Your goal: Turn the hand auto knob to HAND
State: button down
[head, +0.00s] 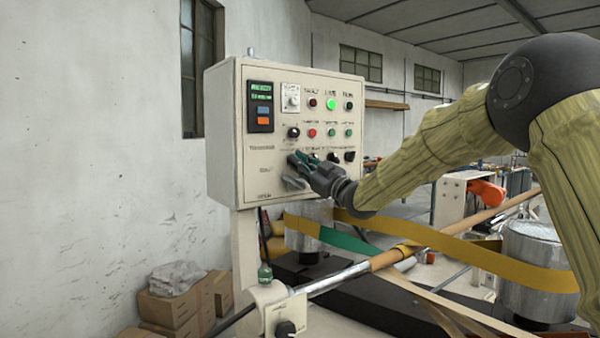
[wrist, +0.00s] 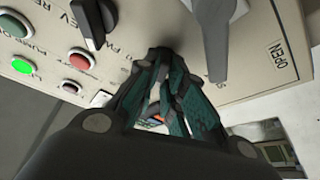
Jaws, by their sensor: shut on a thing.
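The cream control panel (head: 225,135) stands left of centre in the head view. My gripper (head: 297,160) is at the panel's lower row, and its dark green fingers are closed together against the face. In the wrist view my gripper (wrist: 165,58) has its fingertips drawn together at the panel. They are shut on a small knob, taken to be the hand auto knob, which they hide almost wholly. Its pointer direction and label cannot be made out.
A black selector knob (wrist: 92,22) and a grey lever (wrist: 222,45) flank the fingers closely in the wrist view. More black knobs (head: 349,157) sit to the right. A lit green button (head: 331,104) is above. A roller shaft (head: 335,278) runs below the panel.

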jog(key=shift+r+n+g+y+b, duration=0.1)
jog(key=shift+n+g+y+b, duration=0.3)
jog(key=shift+n, duration=1)
jog(key=shift+g, duration=0.3)
jog(key=c, duration=1.5)
grip_release()
jog(key=shift+w, duration=0.1)
jog(key=shift+d, duration=0.1)
jog(key=v, duration=1.2)
